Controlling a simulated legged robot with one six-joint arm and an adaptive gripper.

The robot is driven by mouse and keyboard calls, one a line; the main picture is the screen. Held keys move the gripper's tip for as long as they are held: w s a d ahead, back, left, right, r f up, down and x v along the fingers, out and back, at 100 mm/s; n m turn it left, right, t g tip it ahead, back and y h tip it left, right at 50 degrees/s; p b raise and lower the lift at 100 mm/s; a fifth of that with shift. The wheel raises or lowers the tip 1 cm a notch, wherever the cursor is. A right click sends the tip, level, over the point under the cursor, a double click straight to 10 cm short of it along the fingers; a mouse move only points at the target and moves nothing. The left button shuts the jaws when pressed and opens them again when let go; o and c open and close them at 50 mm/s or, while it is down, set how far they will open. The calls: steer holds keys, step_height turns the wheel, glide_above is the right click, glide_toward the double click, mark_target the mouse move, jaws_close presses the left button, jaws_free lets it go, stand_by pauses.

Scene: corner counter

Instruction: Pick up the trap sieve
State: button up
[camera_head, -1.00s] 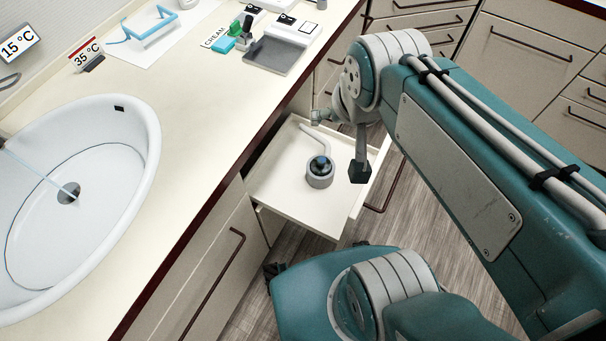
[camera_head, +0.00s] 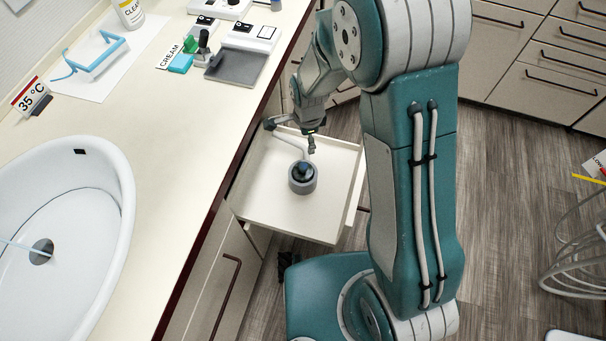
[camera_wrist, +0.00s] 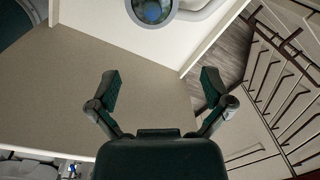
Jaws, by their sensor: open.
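An open drawer (camera_head: 270,205) holds a grey round cup (camera_head: 302,184) with a dark blue rounded piece (camera_head: 304,169) in its top; this piece looks like the trap sieve, though I cannot be sure. A pale curved tube (camera_head: 292,139) runs beside the cup. In the wrist view the cup (camera_wrist: 128,12) is cut by the top edge, with the blue piece (camera_wrist: 152,10) inside it. My gripper (camera_head: 290,138) is over the far end of the drawer, apart from the cup. Its fingers (camera_wrist: 161,88) are spread and empty in the wrist view.
The counter (camera_head: 170,130) edge overhangs the drawer's left side. The drawer's right wall (camera_head: 355,192) stands near my arm. A white basin (camera_head: 110,215) and a grey tray (camera_head: 236,67) are on the counter.

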steer(key=m, duration=0.2)
glide_above(303, 166)
steer(key=shift+g, duration=0.3)
steer(key=f, duration=0.6)
steer(key=shift+w+a+f, duration=0.15)
steer(key=shift+a+f, duration=0.15)
steer(key=shift+f, duration=0.05)
steer(key=f, duration=1)
steer(key=shift+d+f, duration=0.1)
steer(key=shift+d, duration=0.15)
steer(key=c, duration=0.8)
